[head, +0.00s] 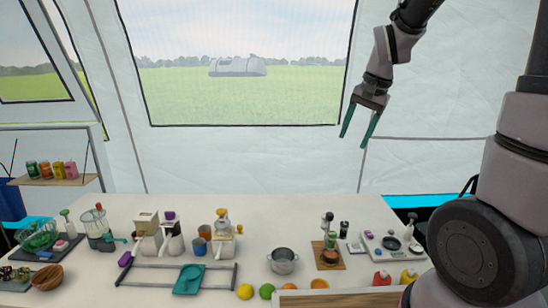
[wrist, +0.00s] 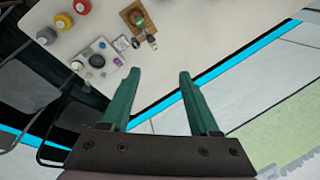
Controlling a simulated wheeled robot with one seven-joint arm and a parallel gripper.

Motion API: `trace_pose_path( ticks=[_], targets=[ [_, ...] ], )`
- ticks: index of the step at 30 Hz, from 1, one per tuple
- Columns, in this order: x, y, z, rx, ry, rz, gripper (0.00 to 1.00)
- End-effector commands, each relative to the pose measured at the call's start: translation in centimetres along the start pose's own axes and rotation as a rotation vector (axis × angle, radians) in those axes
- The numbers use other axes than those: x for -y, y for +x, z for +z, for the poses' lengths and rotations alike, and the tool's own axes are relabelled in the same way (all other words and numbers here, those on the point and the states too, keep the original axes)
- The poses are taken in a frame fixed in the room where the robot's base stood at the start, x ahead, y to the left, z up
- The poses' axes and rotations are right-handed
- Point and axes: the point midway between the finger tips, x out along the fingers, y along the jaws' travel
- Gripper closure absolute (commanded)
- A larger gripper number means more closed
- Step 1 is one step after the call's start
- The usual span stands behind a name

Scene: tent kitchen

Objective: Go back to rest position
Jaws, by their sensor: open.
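My gripper (head: 357,125) is raised in the air at the upper right in the head view, well above the white table (head: 310,213). Its two green fingers point down and stand apart, with nothing between them. In the wrist view my gripper (wrist: 158,85) is also open and empty, with its fingers over the table's edge. The upper part of my arm is cut off by the top of the head view.
On the table are a steel pot (head: 283,262), a teal cloth (head: 189,279) on a grey rack, a tray (head: 373,240) and a wooden bowl (head: 47,277). Fruit and bottles stand near the front. A shelf with cans (head: 58,172) hangs at left. The air around my gripper is clear.

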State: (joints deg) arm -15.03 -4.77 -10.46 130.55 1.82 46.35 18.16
Motion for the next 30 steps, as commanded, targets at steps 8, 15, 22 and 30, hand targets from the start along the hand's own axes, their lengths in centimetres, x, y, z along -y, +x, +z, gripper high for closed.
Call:
trace_pose_path(
  ticks=[8,15,22,30],
  targets=[
    [-3.4,-9.4,4.2,-0.15,-0.143,-0.13,0.38],
    [-6.1,-13.5,7.8,-0.281,-0.253,-0.164,0.38],
    [-7.0,-14.4,9.1,-0.325,-0.29,-0.164,0.38],
    [-7.0,-14.4,9.1,-0.325,-0.291,-0.165,0.38]
  ],
)
